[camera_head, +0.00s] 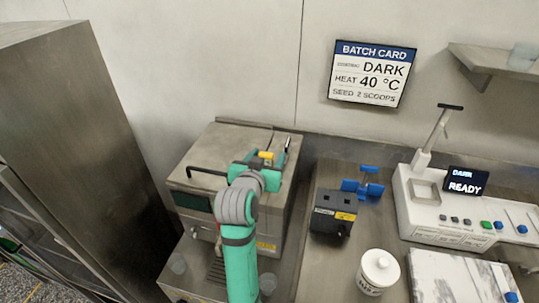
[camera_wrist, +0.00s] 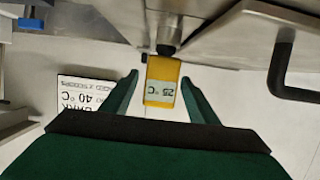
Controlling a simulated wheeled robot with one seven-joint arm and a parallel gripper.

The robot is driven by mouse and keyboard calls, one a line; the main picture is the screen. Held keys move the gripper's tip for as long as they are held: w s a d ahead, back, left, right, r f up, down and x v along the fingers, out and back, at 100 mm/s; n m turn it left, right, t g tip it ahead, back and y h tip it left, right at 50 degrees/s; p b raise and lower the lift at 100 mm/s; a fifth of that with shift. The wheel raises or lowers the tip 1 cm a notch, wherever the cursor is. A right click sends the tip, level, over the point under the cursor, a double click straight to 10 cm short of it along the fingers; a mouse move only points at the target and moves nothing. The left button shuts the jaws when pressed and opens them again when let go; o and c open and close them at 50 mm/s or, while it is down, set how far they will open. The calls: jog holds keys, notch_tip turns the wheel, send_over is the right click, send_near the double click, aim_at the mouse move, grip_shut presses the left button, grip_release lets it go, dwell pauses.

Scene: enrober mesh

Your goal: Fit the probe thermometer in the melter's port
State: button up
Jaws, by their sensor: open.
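The probe thermometer has a yellow head (camera_wrist: 161,85) with a display reading 25 °C. In the wrist view its upper end meets a round metal collar (camera_wrist: 169,34) at the melter's edge; how deep the probe sits is hidden. My gripper (camera_wrist: 160,78) is open, with one green finger on each side of the yellow head and a small gap on both sides. In the head view the yellow head (camera_head: 266,155) shows above the melter's top (camera_head: 218,150), with my gripper (camera_head: 262,163) around it. My arm hides part of the melter's front.
The melter has a dark bar handle (camera_head: 207,172). To its right are a black box (camera_head: 333,212), a blue-handled item (camera_head: 362,188), a white lidded jar (camera_head: 378,270) and a white machine reading READY (camera_head: 440,215). The batch card (camera_head: 371,73) hangs on the wall.

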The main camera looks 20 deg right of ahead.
jog(key=v, duration=0.8)
jog(key=shift+s+a+r, duration=0.1)
jog(key=shift+s+a, duration=0.05)
jog(key=shift+s, duration=0.1)
